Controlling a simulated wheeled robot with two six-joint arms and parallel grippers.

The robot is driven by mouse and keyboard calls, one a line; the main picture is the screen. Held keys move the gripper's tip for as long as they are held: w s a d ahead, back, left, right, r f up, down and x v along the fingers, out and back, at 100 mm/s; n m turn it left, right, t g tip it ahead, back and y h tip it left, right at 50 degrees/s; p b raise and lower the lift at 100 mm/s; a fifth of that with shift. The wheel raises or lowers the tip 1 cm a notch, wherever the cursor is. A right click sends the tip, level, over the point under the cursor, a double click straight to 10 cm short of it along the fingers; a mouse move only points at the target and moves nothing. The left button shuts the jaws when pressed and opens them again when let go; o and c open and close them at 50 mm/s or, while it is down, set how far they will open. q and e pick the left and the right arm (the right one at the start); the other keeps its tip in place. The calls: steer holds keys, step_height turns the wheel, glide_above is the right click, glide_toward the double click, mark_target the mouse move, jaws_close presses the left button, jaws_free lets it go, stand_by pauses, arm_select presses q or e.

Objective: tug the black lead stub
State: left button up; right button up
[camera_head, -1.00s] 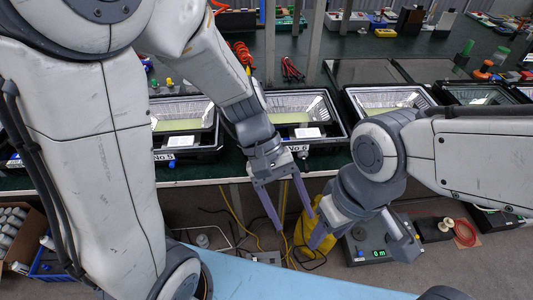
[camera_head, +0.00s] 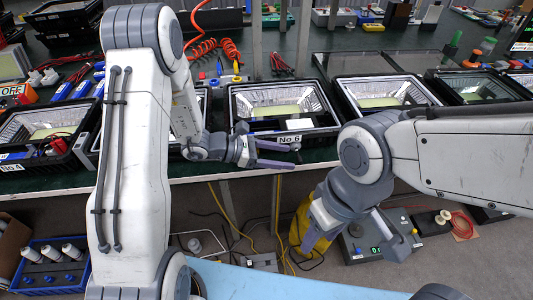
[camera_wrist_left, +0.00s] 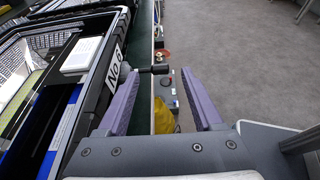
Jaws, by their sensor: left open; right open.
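The black lead stub (camera_wrist_left: 158,69) shows in the left wrist view as a short dark cylinder lying crosswise near my fingertips, beside the housing labelled No 6 (camera_wrist_left: 112,78). My left gripper (camera_wrist_left: 157,77) is open, with one purple finger on each side of the stub in that view; I cannot tell whether either touches it. In the head view, the left gripper (camera_head: 296,156) is at the front edge of the No 6 housing (camera_head: 240,106), its fingers pointing right. My right gripper (camera_head: 350,245) is open and empty, lower, in front of the bench.
More floodlight housings stand in a row, including No 4 (camera_head: 15,155) at left. A grey box with a green display (camera_head: 362,240) and a yellow object (camera_head: 300,228) lie below the bench. Cables run across the floor. A red coiled hose (camera_head: 230,50) lies behind the housings.

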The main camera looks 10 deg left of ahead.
mark_target(299, 159)
arm_select(q)
steer(key=shift+x, duration=1.8)
steer(key=shift+s, duration=0.1)
jaws_close()
stand_by(0.6)
steer(key=shift+s, duration=0.1)
jaws_free()
